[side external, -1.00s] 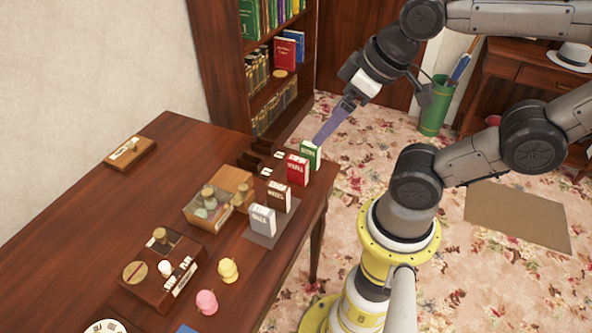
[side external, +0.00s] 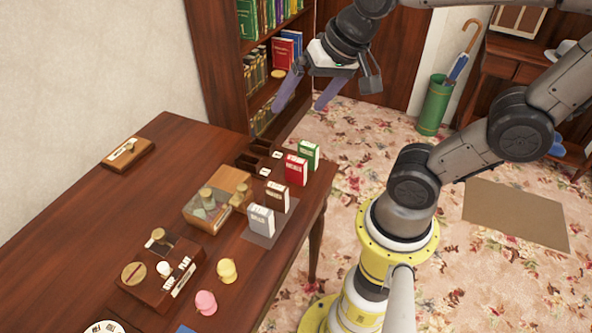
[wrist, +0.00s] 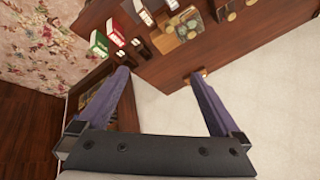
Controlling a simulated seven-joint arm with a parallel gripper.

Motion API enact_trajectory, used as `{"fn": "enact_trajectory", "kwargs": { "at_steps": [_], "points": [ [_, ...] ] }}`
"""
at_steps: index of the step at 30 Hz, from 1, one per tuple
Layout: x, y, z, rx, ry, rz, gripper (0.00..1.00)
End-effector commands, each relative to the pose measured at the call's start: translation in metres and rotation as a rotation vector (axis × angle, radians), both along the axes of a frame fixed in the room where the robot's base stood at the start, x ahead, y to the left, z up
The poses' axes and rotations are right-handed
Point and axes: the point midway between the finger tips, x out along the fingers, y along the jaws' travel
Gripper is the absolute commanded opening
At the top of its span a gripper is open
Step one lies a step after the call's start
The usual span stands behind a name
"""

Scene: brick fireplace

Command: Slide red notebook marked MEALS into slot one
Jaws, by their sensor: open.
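The red notebook (side external: 296,171) stands upright near the table's far right end, with small white lettering I cannot read clearly. A green notebook (side external: 309,155) stands just beyond it. The dark slotted holder (side external: 252,160) is to their left, with small white labels beside it; I cannot read which slot is one. My gripper (side external: 300,106) is open and empty, above and beyond the notebooks, its two purple fingers spread wide. In the wrist view, the red notebook (wrist: 116,33) and the green notebook (wrist: 99,42) are beyond the left finger of my gripper (wrist: 158,76).
A brown notebook (side external: 277,196) and a grey one (side external: 261,219) stand nearer on the table. A bookcase (side external: 225,75) rises behind the table.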

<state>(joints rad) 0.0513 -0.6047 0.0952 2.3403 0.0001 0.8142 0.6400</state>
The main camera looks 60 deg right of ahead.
Motion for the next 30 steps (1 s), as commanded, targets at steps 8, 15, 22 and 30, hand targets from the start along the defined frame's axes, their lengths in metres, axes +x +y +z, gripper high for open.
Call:
{"fn": "enact_trajectory", "kwargs": {
  "at_steps": [8, 15, 22, 30],
  "points": [
    [0.076, -0.059, -0.069, 0.204, 0.204, -0.61, 1.0],
    [0.085, -0.105, -0.145, 0.244, 0.384, -0.847, 1.0],
    [0.073, -0.117, -0.174, 0.251, 0.455, -0.898, 1.0],
    [0.073, -0.117, -0.221, 0.25, 0.455, -0.896, 1.0]
  ]
}}
